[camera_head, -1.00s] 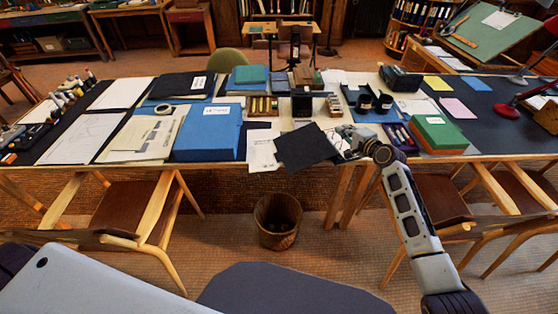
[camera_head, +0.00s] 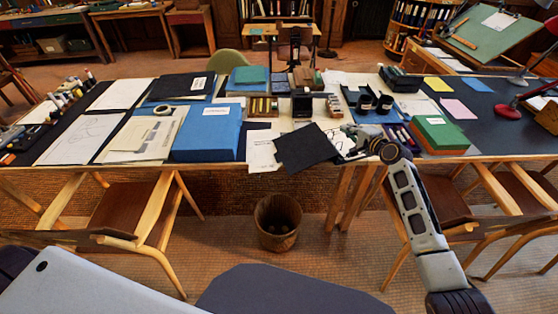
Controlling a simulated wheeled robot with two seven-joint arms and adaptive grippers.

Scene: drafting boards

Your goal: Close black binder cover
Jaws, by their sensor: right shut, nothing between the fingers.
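The black binder cover (camera_head: 304,148) is a flat dark panel near the middle of the table's front edge. It sits tilted over white sheets, with its near corner reaching the table edge. My right gripper (camera_head: 350,138) is shut and empty just right of the cover. I cannot tell whether it touches the cover, as the fingertips are small and lie among white papers. My left gripper is not in view.
A blue binder (camera_head: 208,135) stands left of the cover, beside white papers (camera_head: 262,150). Ink bottles (camera_head: 384,102) and a green box (camera_head: 440,131) are to the right. A wicker basket (camera_head: 278,222) is on the floor below. Chairs flank the front.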

